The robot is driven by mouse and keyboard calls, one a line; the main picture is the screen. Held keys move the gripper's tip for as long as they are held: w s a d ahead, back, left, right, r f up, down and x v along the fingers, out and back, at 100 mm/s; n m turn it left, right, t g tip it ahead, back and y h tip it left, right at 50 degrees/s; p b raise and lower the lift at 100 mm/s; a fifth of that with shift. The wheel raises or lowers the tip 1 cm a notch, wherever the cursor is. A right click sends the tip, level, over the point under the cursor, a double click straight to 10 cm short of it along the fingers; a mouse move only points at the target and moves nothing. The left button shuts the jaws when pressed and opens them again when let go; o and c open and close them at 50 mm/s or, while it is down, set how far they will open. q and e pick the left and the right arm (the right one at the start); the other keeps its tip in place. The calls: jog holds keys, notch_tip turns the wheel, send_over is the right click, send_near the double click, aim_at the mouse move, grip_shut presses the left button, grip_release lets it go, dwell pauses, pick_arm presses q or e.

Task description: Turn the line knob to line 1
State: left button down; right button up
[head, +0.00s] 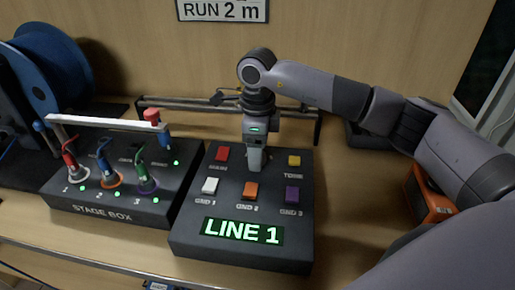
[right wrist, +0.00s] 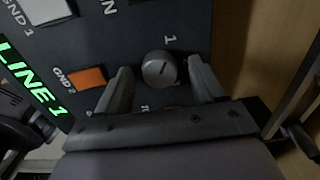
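The line knob (right wrist: 157,70) is a small grey round knob with a light pointer mark on the dark control box (head: 190,240). A printed "1" stands beside it in the right wrist view. The box display (head: 242,231) is lit green and reads LINE 1. My right gripper (head: 254,166) points down at the box, and in the head view it hides the knob. In the right wrist view its two fingers stand on either side of the knob, with gaps showing, so it looks open. My left gripper is not in view.
Red, white, orange, purple and yellow buttons sit around the knob; the orange one (head: 251,191) is close. A stage box (head: 100,212) with plugged cables stands at the left. A blue cable reel (head: 50,70) is behind it. An orange case (head: 430,200) lies at the right.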

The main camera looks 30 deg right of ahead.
jog(key=shift+r, duration=0.1)
notch_tip(320, 180, up, 7)
dwell(0.5)
dwell(0.3)
